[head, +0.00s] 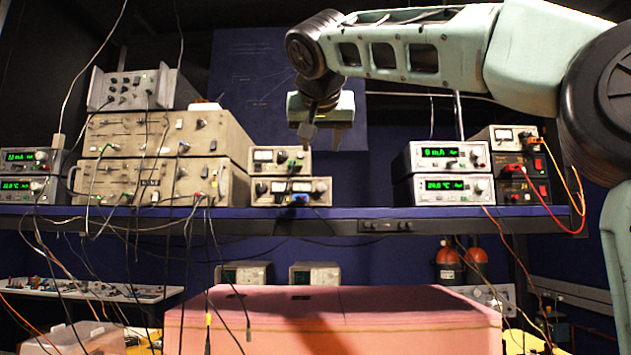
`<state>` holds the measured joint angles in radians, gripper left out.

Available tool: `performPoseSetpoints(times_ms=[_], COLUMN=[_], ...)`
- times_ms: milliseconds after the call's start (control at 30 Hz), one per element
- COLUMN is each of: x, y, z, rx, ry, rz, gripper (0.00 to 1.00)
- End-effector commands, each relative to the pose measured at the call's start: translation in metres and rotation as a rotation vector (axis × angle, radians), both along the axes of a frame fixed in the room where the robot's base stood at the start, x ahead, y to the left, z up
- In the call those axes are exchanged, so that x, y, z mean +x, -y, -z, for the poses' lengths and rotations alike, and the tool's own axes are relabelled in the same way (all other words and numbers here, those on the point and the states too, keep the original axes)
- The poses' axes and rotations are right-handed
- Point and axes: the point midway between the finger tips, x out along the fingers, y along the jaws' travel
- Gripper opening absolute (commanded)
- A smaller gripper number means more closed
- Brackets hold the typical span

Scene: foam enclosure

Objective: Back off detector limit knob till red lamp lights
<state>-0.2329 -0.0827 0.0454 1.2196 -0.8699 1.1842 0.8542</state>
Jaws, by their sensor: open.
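My gripper (323,130) hangs from my arm at the upper middle of the head view, fingers pointing down, open and empty. It is in front of or above a pair of small meter units (280,163) on the shelf; I cannot tell the depth gap. No label reads clearly, so I cannot tell which knob is the detector limit knob. Knobs show on the two green-display units (445,172) right of centre and on the large beige modules (160,160) at left. Red squares show on the dark units (524,178) at right; I cannot tell whether they are lamps or lit.
The blue shelf (345,213) carries the instruments, with loose cables hanging over its edge. A pink foam block (400,312) stands below in front. More green-display units (32,175) stand at far left. Orange-topped cylinders (447,258) stand beneath the shelf.

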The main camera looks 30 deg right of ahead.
Motion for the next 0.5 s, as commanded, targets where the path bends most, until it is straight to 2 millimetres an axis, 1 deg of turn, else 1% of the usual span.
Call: performPoseSetpoints(times_ms=[500], x=[0.082], y=[0.056], z=[0.038], rx=[0.0], ry=[-0.007], rz=[0.0], gripper=[0.44])
